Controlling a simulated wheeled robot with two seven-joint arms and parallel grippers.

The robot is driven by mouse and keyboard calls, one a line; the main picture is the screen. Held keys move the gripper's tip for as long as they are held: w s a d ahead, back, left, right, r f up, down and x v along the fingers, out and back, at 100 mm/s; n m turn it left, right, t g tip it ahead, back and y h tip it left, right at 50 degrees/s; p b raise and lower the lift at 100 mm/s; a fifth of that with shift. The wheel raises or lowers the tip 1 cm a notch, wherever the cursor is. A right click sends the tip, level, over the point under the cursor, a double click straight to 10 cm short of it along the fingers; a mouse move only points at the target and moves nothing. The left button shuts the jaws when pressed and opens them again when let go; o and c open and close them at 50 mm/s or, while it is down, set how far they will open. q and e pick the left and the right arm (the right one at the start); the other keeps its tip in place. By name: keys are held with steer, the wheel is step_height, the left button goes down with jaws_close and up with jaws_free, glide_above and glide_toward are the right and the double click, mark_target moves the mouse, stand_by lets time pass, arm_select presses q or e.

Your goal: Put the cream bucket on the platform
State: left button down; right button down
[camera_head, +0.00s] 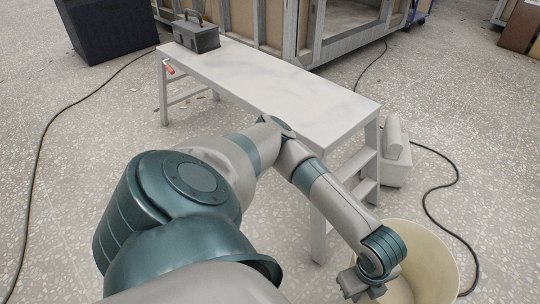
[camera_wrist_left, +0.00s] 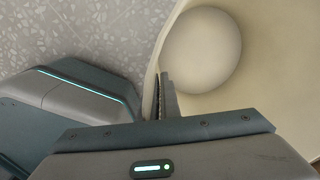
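The cream bucket (camera_head: 440,262) is at the bottom right in the head view, its mouth facing up. Its inside and pale round bottom fill the right of the left wrist view (camera_wrist_left: 270,75). My left gripper (camera_head: 358,288) is at the bucket's left rim. In the left wrist view its fingers (camera_wrist_left: 163,97) are close together at the rim and look shut on the bucket wall. The lower part of the bucket is cut off by the frame. The platform (camera_head: 285,88) is a long bench with a white top, left of and beyond the bucket. My right gripper is out of view.
A dark grey toolbox (camera_head: 196,36) stands on the platform's far end; the rest of its top is clear. A light step-like object (camera_head: 395,160) stands beside its near end. Black cables (camera_head: 455,180) lie on the speckled floor. A black box (camera_head: 108,28) stands far left.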

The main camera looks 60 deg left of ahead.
arm_select(q)
steer(key=w+r+n, duration=0.5)
steer(key=r+n, duration=0.1)
steer(key=r, duration=0.2)
steer(key=w+a+r+n+p, duration=0.1)
steer(key=w+r+n, duration=0.4)
steer(key=r+n, duration=0.2)
steer(key=w+a+r+n+y, duration=0.1)
steer(key=w+r+n, duration=0.5)
steer(key=r, duration=0.4)
steer(key=shift+r+n+g+p, duration=0.15)
steer(key=shift+n+g+p, duration=0.25)
steer(key=shift+n, duration=0.1)
